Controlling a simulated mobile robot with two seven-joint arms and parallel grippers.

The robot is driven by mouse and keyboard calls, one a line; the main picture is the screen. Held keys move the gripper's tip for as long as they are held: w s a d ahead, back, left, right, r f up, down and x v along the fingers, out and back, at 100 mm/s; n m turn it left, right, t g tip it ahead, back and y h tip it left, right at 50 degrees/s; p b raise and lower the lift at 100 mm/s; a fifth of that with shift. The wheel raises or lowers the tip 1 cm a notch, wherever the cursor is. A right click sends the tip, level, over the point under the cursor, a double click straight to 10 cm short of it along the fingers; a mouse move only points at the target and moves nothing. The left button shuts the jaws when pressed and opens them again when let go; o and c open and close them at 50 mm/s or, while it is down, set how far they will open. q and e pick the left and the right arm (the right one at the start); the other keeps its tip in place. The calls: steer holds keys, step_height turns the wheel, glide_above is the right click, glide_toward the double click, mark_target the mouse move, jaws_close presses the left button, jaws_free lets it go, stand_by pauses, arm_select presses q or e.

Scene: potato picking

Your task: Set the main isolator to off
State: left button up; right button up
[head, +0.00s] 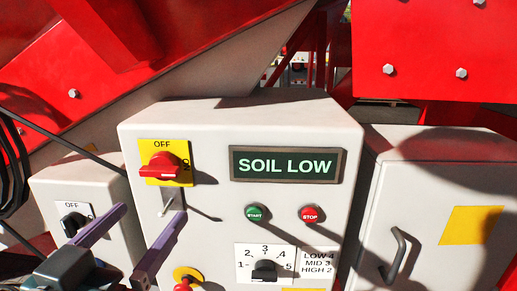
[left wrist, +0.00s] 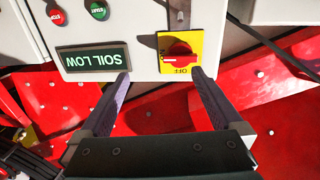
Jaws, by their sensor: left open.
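The main isolator is a red rotary handle (head: 160,166) on a yellow plate with OFF at the top, on the front of the white control box. Its handle lies sideways, its white mark toward the right, not at OFF. The left wrist view shows the handle (left wrist: 180,54) upside down, its white mark to the left. My left gripper (head: 154,210) is open and empty, its fingers low and in front of the box, below the plate. In the left wrist view its fingertips (left wrist: 160,73) stand apart, either side of the yellow plate's lower part. No contact shows. My right gripper is not visible.
A metal lever (head: 172,200) sits just below the plate. The box also has a SOIL LOW sign (head: 287,164), green START (head: 254,213) and red STOP (head: 311,214) buttons and a black selector (head: 264,270). A smaller box with a black switch (head: 73,222) stands left.

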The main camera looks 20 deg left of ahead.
mark_target(157, 174)
arm_select(q)
steer(key=w+a, duration=0.1)
steer(key=w, duration=0.2)
steer(key=w+a+y, duration=0.1)
steer(key=w+a, duration=0.1)
steer(key=w, duration=0.1)
steer(key=w+a+n+y+b, duration=0.1)
steer(key=w, duration=0.2)
steer(key=shift+w+a+r, duration=0.25)
steer(key=shift+r, duration=0.15)
steer(key=c, duration=1.2)
